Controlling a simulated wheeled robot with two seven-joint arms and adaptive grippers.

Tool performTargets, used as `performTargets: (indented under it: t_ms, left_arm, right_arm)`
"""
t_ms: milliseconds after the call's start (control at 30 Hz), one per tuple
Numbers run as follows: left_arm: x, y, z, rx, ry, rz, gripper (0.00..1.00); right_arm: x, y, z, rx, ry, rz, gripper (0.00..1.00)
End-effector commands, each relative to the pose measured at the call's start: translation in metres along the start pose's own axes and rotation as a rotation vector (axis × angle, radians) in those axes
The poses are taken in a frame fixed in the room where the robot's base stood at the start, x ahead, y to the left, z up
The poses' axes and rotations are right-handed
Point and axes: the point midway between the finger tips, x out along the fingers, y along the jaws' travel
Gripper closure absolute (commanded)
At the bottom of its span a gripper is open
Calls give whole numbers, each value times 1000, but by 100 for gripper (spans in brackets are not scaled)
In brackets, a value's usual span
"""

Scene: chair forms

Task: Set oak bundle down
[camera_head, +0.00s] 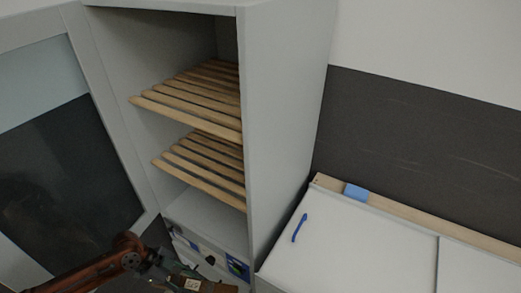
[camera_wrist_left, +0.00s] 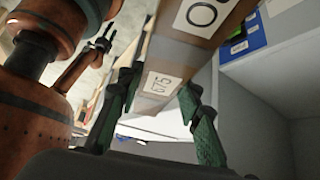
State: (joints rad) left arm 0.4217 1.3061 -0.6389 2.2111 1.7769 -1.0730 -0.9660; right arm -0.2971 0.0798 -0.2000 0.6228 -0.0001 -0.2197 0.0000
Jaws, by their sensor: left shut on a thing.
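My left gripper (camera_wrist_left: 160,108) has its green fingers on both sides of a brown, block-like bundle (camera_wrist_left: 185,50) with white labels, which I take to be the oak bundle. The gripper is shut on it. In the head view my left arm comes in at the bottom left, and the bundle (camera_head: 222,288) shows only partly at the bottom edge, below the open cabinet (camera_head: 285,130). The bundle's far end is out of frame in the wrist view. A second gripper, seemingly my right (camera_wrist_left: 102,38), shows small at the upper left of the wrist view; its opening is unclear.
The cabinet has two slatted wooden shelves, the upper (camera_head: 190,98) and the lower (camera_head: 205,165), both bare where visible. Its glass door (camera_head: 65,165) stands open at left. A white worktop (camera_head: 350,245) at right holds a blue handle-like item (camera_head: 299,228) and a blue block (camera_head: 356,192).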

Motion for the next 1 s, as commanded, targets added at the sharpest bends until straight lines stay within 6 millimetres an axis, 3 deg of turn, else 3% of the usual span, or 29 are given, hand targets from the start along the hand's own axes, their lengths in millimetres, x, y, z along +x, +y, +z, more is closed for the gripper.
performTargets:
  t_ms: [267, 567, 767, 1000]
  left_arm:
    - [13, -7, -1, -75, 4, -61, 100]
    - [16, -28, -3, -255, 5, -205, 100]
    - [8, -52, -12, -452, 8, -363, 100]
    - [-16, -83, -31, -742, 10, -596, 100]
  right_arm:
    - [0, 0, 1, 0, -1, 0, 60]
    - [0, 0, 0, 0, 0, 0, 60]
    - [0, -1, 5, 1, -7, 0, 60]
    - [0, -1, 6, 1, -7, -1, 60]
